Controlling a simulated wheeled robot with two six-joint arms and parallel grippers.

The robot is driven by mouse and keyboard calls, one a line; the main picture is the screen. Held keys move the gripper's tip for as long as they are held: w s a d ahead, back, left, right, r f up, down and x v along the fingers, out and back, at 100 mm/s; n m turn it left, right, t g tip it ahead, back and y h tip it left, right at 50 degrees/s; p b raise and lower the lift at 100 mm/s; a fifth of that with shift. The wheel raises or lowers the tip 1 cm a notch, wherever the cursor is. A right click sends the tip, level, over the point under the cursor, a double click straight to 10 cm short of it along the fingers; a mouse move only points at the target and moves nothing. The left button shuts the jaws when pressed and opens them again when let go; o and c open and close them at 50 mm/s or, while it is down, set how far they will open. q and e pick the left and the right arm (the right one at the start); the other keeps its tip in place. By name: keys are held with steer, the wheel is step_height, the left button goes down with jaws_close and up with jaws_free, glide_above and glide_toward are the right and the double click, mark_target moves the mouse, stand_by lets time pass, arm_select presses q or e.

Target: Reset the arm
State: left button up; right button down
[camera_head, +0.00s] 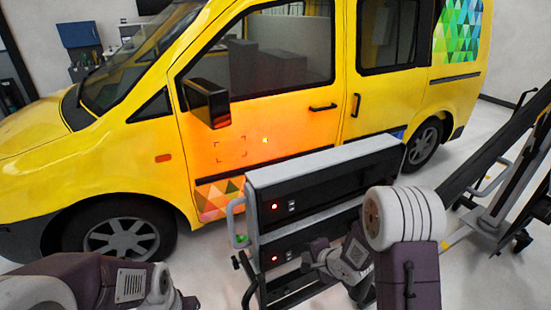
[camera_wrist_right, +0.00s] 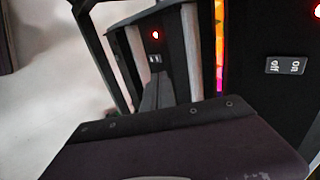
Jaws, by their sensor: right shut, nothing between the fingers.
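My right gripper (camera_head: 318,252) is in front of the black heater panels, right of their red lights. In the right wrist view my right gripper (camera_wrist_right: 155,88) has its dark fingers together with nothing between them. My left arm (camera_head: 85,285) lies across the lower left corner of the head view. Only a small dark part shows at its end, by the bottom edge, and its jaws cannot be made out.
Two stacked black heater panels (camera_head: 330,195) with lit red lights stand close to my right arm. A yellow van (camera_head: 260,130) stands behind them, its front door glowing orange. A dark slanted frame (camera_head: 505,150) stands at right. Floor shows between the van and my left arm.

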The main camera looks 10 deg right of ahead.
step_height(320, 180, up, 14)
steer(key=f+n+t+h+p, duration=0.1)
steer(key=p, duration=0.3)
steer(key=s+d+f+n+g+h, duration=0.1)
steer(key=s+n+g, duration=0.3)
steer(key=s, duration=0.6)
steer(key=s+d+f+n+g+h, duration=0.1)
steer(key=s+n+g, duration=0.3)
steer(key=s+n, duration=0.4)
steer(key=shift+s+f+n+p, duration=0.35)
steer(key=shift+s+f, duration=0.35)
steer(key=shift+s, duration=0.3)
